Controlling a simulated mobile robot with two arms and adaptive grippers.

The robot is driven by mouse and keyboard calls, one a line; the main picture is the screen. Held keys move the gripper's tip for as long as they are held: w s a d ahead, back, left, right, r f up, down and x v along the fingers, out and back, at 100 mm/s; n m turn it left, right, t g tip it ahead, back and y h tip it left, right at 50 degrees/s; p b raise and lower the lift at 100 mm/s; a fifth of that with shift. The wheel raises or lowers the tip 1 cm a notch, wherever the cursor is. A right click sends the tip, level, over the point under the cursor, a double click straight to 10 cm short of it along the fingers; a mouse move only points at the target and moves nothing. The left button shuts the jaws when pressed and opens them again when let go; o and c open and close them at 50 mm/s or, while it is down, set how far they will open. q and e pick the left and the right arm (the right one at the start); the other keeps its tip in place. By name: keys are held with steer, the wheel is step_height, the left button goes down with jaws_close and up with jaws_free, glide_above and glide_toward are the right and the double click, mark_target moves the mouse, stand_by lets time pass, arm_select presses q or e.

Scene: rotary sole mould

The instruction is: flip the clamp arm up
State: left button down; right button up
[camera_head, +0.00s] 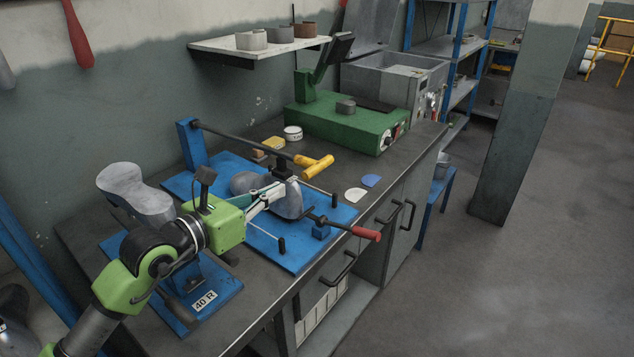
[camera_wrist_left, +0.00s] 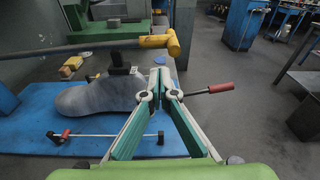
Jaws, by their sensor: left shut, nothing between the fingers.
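The clamp arm (camera_head: 245,142) is a dark bar hinged at a blue post (camera_head: 187,145). It lies low across the blue base plate (camera_head: 300,258) and ends in a yellow T-shaped handle (camera_head: 314,166). In the left wrist view the bar (camera_wrist_left: 70,48) and yellow handle (camera_wrist_left: 160,43) cross above the grey sole form (camera_wrist_left: 95,97). A black block stands on the form beneath the bar. My left gripper (camera_head: 281,188) is shut and empty, beside the form and below the yellow handle; its tips (camera_wrist_left: 160,75) show close together. Whether they touch anything is unclear. My right gripper is out of view.
A red-handled lever (camera_head: 365,233) sticks out at the base plate's front. Another grey form (camera_head: 135,192) stands at left above a "40 R" plate. A green machine (camera_head: 345,122), white tin (camera_head: 293,132) and wall shelf (camera_head: 258,45) are behind. The floor to the right is clear.

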arm_select(q)
steer(key=p+x, duration=0.1)
steer(key=x, duration=0.8)
steer(key=shift+w+p, duration=0.4)
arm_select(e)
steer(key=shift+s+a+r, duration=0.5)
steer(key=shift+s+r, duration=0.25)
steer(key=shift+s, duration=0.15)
arm_select(q)
steer(key=shift+a+f, duration=0.1)
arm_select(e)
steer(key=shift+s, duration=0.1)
